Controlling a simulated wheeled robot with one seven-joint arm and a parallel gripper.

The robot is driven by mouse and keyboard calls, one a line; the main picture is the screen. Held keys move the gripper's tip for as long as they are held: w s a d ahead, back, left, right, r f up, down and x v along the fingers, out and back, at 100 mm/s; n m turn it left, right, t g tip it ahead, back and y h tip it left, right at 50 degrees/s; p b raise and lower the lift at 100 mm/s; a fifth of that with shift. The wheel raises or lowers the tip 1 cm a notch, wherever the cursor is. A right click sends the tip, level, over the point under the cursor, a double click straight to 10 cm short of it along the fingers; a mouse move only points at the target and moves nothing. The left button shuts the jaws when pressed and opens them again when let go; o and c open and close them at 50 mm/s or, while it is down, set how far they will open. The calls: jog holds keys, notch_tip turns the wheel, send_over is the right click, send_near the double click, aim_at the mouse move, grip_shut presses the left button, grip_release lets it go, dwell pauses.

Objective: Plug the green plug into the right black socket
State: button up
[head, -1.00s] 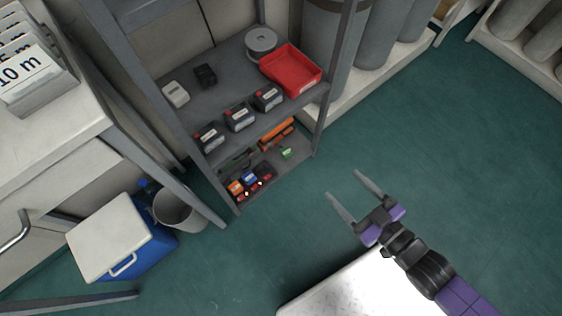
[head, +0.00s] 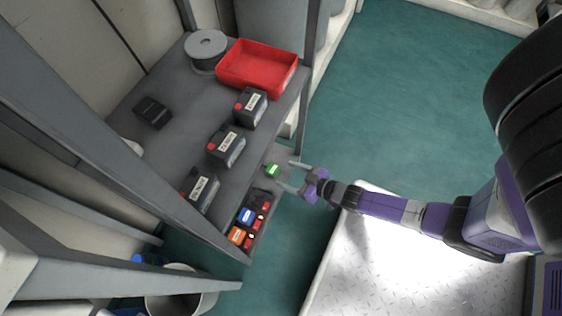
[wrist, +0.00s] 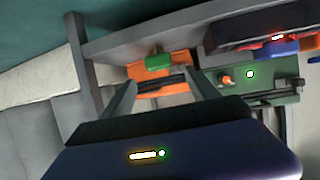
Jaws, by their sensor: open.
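The green plug (head: 272,170) lies on the lowest shelf near its front edge; it also shows in the wrist view (wrist: 158,61), just beyond my fingertips. My gripper (head: 284,175) is open and empty, its fingers pointing at the shelf with the plug close in front of them. In the wrist view my fingers (wrist: 165,82) stand apart on either side below the plug. A dark socket unit (head: 260,201) sits on the same shelf, with a blue plug (head: 246,215) and an orange plug (head: 236,235) at it. I cannot make out the individual black sockets.
The shelf above holds several black batteries (head: 226,147), a red tray (head: 257,68) and a grey reel (head: 206,48), overhanging the lowest shelf. A shelf post (head: 309,60) stands behind the plug. In the wrist view an orange object (wrist: 176,86) and a green one (wrist: 283,70) lie nearby.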

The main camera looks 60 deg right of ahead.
aim_at(274, 169)
jog(key=b+x, duration=0.3)
jog(key=x, duration=0.3)
jog(key=shift+a+f, duration=0.1)
jog(key=shift+f, duration=0.05)
jog(key=shift+w+f, duration=0.15)
jog(key=shift+w, duration=0.5)
grip_shut()
jog(key=shift+r+p, duration=1.1)
jog(key=shift+r, duration=0.4)
